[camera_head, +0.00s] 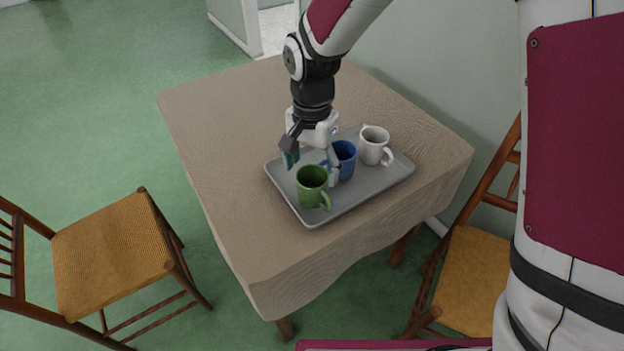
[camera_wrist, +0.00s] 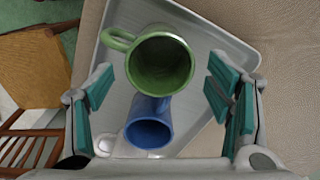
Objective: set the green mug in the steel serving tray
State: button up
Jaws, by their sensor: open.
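The green mug (camera_head: 311,186) stands upright in the grey steel serving tray (camera_head: 365,198), near its left front part. Its open mouth and handle show in the wrist view (camera_wrist: 160,64). A blue mug (camera_head: 345,159) stands beside it in the tray, partly hidden behind my gripper. A white mug (camera_head: 375,145) stands upright further right in the tray. My gripper (camera_head: 312,163) is open above the tray, just behind the green mug. In the wrist view its teal finger pads (camera_wrist: 165,98) are wide apart, with nothing gripped; the blue mug (camera_wrist: 149,122) lies between and below them.
The tray rests on a table with a beige cloth (camera_head: 225,125), bare to the left and behind. A wooden chair with a woven seat (camera_head: 110,250) stands at the left. Another chair (camera_head: 470,275) stands at the right, near the wall.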

jog(key=shift+r, duration=2.75)
jog(key=s+d+r+n+t, duration=0.2)
jog(key=s+d+r+n, duration=0.2)
jog(key=s+d+r, duration=1.15)
jog(key=s+d+f+n, duration=0.2)
jog(key=s+d+f, duration=0.1)
jog(key=s, duration=0.7)
jog(key=shift+s+d, duration=0.4)
jog(key=shift+d, duration=0.4)
jog(key=shift+r, duration=0.1)
notch_tip(320, 180, up, 11)
jog(key=t+p, duration=0.2)
jog(key=p, duration=0.7)
jog(key=shift+d+f+p, duration=0.15)
jog(key=shift+f+p, duration=0.05)
jog(key=shift+p, duration=0.15)
